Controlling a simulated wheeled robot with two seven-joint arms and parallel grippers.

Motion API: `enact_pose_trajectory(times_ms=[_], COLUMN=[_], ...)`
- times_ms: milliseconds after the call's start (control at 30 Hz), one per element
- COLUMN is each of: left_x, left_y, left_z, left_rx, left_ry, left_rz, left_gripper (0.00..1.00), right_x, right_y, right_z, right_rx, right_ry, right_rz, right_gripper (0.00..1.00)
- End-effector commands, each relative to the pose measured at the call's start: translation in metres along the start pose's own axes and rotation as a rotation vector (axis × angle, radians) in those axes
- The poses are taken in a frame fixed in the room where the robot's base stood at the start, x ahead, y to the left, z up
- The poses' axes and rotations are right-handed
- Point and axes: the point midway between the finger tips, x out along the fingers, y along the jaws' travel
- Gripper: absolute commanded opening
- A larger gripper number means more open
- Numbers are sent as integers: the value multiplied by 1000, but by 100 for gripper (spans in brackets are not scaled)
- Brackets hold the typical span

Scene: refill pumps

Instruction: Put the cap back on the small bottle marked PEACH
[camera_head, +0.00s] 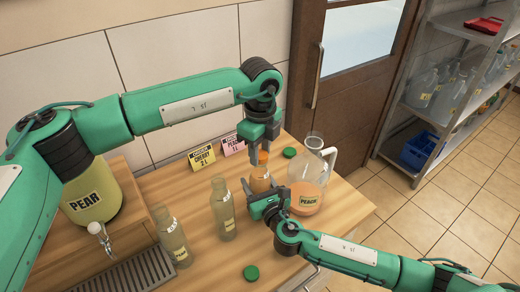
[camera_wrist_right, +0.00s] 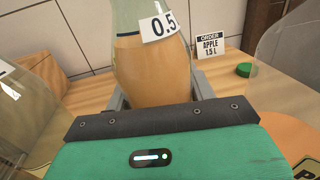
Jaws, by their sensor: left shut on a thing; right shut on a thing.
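A small bottle of orange liquid (camera_head: 260,181) stands upright at the middle of the counter. It fills the centre of the right wrist view (camera_wrist_right: 155,70), with a 0.5 tag; no PEACH marking is readable on it. My right gripper (camera_head: 268,197) is shut around its body. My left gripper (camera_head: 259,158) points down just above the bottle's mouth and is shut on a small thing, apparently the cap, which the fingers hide. The bottle's mouth is mostly hidden in the head view and cut off in the wrist view.
A jug marked PEACH (camera_head: 310,185) stands close right of the bottle. Two small bottles (camera_head: 223,210) (camera_head: 173,237) stand to the left. Green caps lie at the front (camera_head: 251,272) and back (camera_head: 289,152). Order cards (camera_head: 202,157) stand behind. A PEAR dispenser (camera_head: 90,195) is at left.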

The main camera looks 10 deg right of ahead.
Motion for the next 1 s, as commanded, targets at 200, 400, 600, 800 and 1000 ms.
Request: enact_pose_trajectory(times_ms=[200,400,600,800,1000], left_x=[0,0,1,1,1], left_y=[0,0,0,0,0], left_z=[0,0,0,0,0], left_rx=[308,634,959,1283,1609], left_ry=[-1,-1,-1,0,-1], left_rz=[0,1,2,2,2], left_gripper=[7,7,7,7,7], right_x=[0,0,0,0,0], right_y=[0,0,0,0,0], right_z=[0,0,0,0,0], right_rx=[0,0,0,0,0], right_ry=[0,0,0,0,0], right_rz=[-1,-1,-1,-1,-1], right_gripper=[0,0,0,0,0])
